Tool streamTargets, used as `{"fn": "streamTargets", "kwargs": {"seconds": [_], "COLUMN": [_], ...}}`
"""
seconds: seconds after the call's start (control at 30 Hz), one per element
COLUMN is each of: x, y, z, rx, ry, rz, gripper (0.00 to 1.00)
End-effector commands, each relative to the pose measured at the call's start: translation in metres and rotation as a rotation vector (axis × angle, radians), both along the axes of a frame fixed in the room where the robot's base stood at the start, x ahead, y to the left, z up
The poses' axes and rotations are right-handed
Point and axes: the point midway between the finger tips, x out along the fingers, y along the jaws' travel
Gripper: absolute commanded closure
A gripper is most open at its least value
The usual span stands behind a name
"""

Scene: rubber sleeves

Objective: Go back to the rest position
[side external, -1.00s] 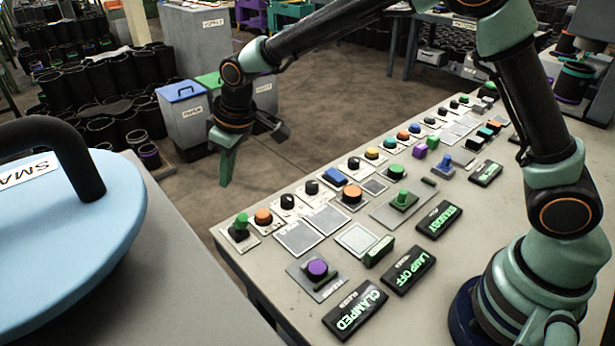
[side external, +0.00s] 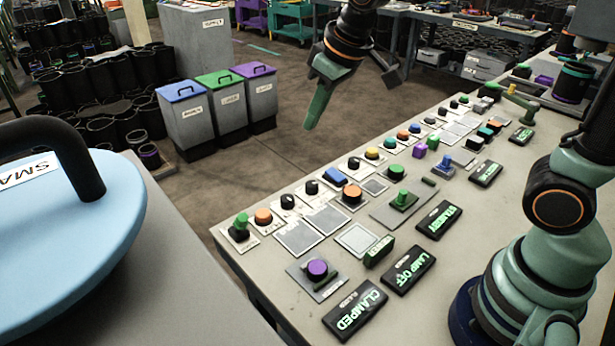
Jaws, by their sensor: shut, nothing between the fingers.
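My gripper (side external: 315,100) hangs in the air at the upper middle of the side view, above and behind the far left edge of the control table (side external: 262,292). Its green finger points down and slightly left. It is shut with nothing in it and touches nothing. The upper part of my arm runs out of the top of the picture.
The table carries a row of buttons and knobs, a purple button (side external: 317,268), a green lever (side external: 402,198) and lit signs reading CLAMPED (side external: 356,309) and LAMP OFF (side external: 409,271). Three lidded bins (side external: 217,112) stand on the floor. A blue lid (side external: 75,240) fills the left foreground.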

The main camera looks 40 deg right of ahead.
Motion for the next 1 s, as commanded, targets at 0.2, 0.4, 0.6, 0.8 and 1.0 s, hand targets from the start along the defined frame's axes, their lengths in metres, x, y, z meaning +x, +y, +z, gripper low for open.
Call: {"fn": "streamTargets", "kwargs": {"seconds": [0.2,0.4,0.6,0.8,1.0], "x": [-0.055,-0.093,-0.109,-0.111,-0.11], "y": [-0.042,-0.065,-0.073,-0.074,-0.074], "z": [0.012,0.007,0.002,0.001,0.001], "rx": [0.018,0.028,0.032,0.032,0.032], "ry": [-0.047,-0.076,-0.089,-0.089,-0.089], "rz": [-0.115,-0.195,-0.232,-0.234,-0.234], "gripper": [1.0,1.0,1.0,1.0,1.0]}}
